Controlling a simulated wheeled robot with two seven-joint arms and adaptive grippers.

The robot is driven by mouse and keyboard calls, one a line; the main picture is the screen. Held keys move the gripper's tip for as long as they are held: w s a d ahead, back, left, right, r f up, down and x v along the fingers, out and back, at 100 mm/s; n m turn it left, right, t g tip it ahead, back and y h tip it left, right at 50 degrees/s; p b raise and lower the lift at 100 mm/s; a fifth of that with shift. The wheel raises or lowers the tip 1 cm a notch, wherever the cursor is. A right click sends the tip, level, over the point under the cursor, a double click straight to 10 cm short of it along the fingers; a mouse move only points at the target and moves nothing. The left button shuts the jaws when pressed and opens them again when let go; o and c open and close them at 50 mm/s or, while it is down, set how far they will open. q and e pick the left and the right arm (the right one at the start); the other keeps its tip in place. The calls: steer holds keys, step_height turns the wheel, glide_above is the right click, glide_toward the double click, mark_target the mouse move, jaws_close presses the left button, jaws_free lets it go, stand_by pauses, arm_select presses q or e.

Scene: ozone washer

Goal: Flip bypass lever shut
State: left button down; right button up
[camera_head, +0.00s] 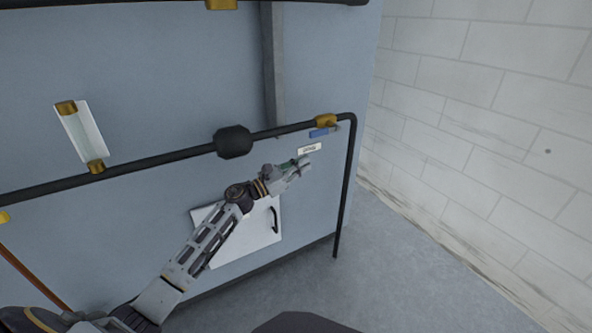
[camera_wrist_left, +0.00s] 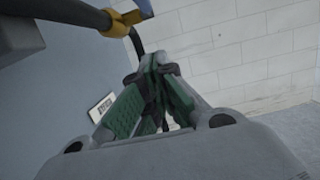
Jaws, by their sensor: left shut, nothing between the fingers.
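The bypass lever (camera_head: 322,132) has a blue handle and sits just under a brass valve body (camera_head: 326,119) on the black pipe, near the pipe's right bend. My left gripper (camera_head: 305,163) is shut and empty, below the lever and label and apart from the lever. In the left wrist view, the fingers (camera_wrist_left: 155,60) are together, with the brass valve (camera_wrist_left: 129,18) at upper left and the label (camera_wrist_left: 101,108) left of them. My right gripper is out of view.
The black pipe (camera_head: 345,190) bends down to the floor right of my gripper. A white hatch (camera_head: 255,236) with a dark handle is behind my left arm. A sight gauge (camera_head: 82,135) is at left. A block wall (camera_head: 480,110) stands at right, with bare floor before it.

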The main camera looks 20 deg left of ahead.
mark_target(325, 131)
arm_select(q)
steer(key=w+d+r, duration=0.2)
steer(key=w+r, duration=0.1)
steer(key=r, duration=0.2)
steer(key=shift+d, duration=0.25)
stand_by(0.3)
stand_by(0.4)
